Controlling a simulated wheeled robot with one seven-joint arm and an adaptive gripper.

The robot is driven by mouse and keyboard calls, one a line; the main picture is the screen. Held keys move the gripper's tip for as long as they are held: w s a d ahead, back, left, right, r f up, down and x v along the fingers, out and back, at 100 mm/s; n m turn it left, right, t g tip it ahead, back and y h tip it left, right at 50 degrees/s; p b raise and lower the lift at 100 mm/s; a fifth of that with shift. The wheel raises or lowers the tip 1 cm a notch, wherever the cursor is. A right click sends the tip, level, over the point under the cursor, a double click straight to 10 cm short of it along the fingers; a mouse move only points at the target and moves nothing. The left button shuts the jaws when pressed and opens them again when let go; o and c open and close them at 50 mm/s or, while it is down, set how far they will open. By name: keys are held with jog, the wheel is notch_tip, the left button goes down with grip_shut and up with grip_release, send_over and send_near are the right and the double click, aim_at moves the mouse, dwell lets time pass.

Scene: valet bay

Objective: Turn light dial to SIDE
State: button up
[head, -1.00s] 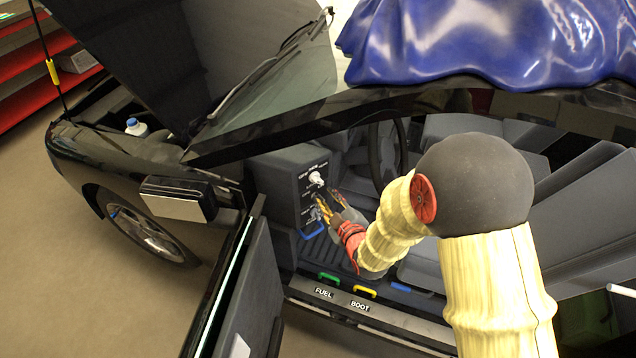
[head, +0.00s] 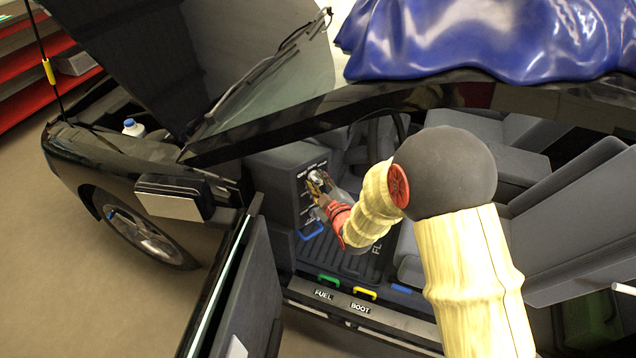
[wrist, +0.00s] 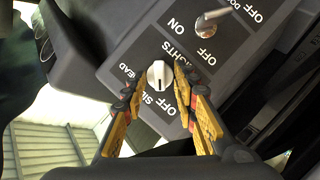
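The light dial (wrist: 160,74) is a small silver round knob on a dark grey panel (wrist: 120,45), labelled LIGHTS, with OFF, SIDE and HEAD around it. A small dark mark on its edge seems to face OFF. My gripper (wrist: 161,80) is open, with one yellow-and-black finger on each side of the dial. Thin gaps seem to show, so I cannot tell whether either finger touches it. In the head view my gripper (head: 317,184) is at the upper part of the panel and largely covers the dial.
A metal toggle switch (wrist: 210,18) with ON and OFF labels sits beside the dial. In the head view, the open car door (head: 240,290) and steering wheel are close to my arm.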

jog(key=shift+c, duration=0.6)
jog(key=shift+r, duration=0.1)
grip_shut()
jog(key=shift+d+r, duration=0.1)
jog(key=m+p, duration=0.1)
jog(key=m+g+y+p, duration=0.1)
jog(key=m, duration=0.1)
jog(key=shift+w+d+r+p, duration=0.2)
jog(key=shift+r+p, duration=0.1)
jog(key=shift+p, duration=0.05)
jog(key=m+g+y+p, duration=0.1)
jog(key=m+g+p, duration=0.1)
jog(key=m+p, duration=0.1)
jog(key=shift+w+d+y+p, duration=0.1)
jog(key=shift+y+p, duration=0.2)
jog(key=shift+p, duration=0.2)
